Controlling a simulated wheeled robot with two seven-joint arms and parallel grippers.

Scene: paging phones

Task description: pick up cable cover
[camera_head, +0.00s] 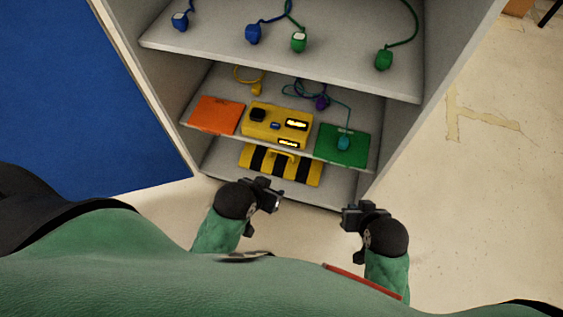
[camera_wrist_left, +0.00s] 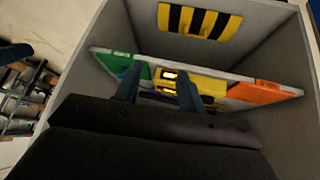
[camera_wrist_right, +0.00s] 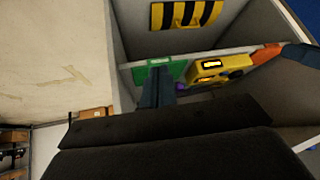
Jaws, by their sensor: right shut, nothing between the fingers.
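The cable cover (camera_head: 252,165), yellow with black stripes and a handle, lies on the shelf unit's lowest level, partly hidden under the middle shelf. It also shows at the top of the left wrist view (camera_wrist_left: 222,28) and the right wrist view (camera_wrist_right: 189,15). My left gripper (camera_head: 268,193) is in front of the unit, near the cover's front but apart from it. Its fingers are spread and empty in the left wrist view (camera_wrist_left: 157,88). My right gripper (camera_head: 361,214) is right of the cover, outside the unit. Its fingers are together and empty in the right wrist view (camera_wrist_right: 158,86).
The middle shelf (camera_head: 193,122) holds an orange panel (camera_head: 216,114), a yellow device (camera_head: 266,122), a green panel (camera_head: 335,146) and cabled plugs. The top shelf (camera_head: 330,73) holds blue and green plugs. Side walls bound the unit. The floor at right (camera_head: 470,190) is clear.

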